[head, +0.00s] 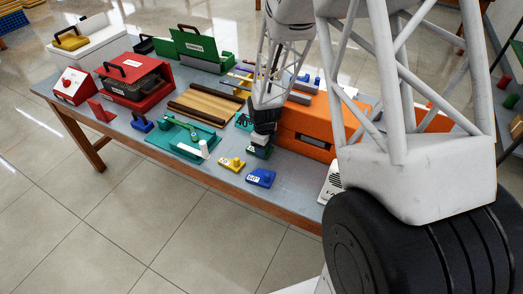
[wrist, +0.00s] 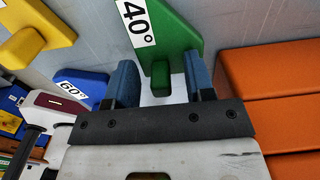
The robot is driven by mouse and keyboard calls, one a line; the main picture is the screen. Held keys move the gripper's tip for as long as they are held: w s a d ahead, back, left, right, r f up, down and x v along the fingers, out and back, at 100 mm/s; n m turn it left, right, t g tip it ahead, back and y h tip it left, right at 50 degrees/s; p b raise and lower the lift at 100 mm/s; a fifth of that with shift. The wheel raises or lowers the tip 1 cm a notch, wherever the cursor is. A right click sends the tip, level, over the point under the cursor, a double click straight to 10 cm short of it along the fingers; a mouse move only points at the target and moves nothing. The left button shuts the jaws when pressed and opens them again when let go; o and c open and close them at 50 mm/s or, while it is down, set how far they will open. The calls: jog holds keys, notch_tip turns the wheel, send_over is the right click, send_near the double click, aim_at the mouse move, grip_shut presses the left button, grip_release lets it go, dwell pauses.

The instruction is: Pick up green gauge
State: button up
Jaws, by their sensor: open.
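The green gauge is a flat green plate with a white "40°" label and a small green block handle. In the wrist view the green gauge (wrist: 182,30) fills the top middle. Its handle lies between the two blue fingers of my gripper (wrist: 161,80). The fingers are apart, with a gap visible on each side of the handle. In the head view the green gauge (head: 259,153) shows just below my gripper (head: 262,142), partly hidden by it. The gauge rests on the grey table.
A blue gauge (head: 262,177) marked "60°" and a yellow gauge (head: 231,163) lie nearby towards the table's front edge. A large orange case (head: 305,128) stands close on the right. A teal board (head: 180,152) with tools lies to the left.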

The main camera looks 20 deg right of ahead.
dwell(0.4)
grip_shut()
jog(key=shift+r, duration=0.15)
notch_tip(320, 180, up, 28)
dwell(0.9)
dwell(0.7)
